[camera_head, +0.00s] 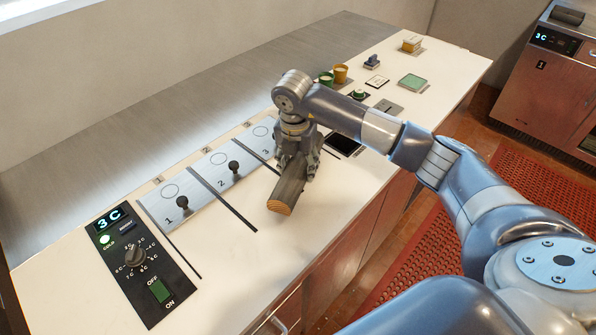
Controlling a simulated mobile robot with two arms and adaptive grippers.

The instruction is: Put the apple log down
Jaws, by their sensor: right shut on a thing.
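The apple log (287,192) is a brown-grey piece of wood with a pale orange cut end facing me. My right gripper (297,163) is shut on it from above. The log is over or on the white counter (262,262), just right of the panel marked 3; I cannot tell whether it touches the surface. The gripper hides the log's far end. My left gripper is not in view.
Panels numbered 1 (172,203), 2 and 3 have black knobs. A black control panel (143,270) reads 3C. The front counter is clear.

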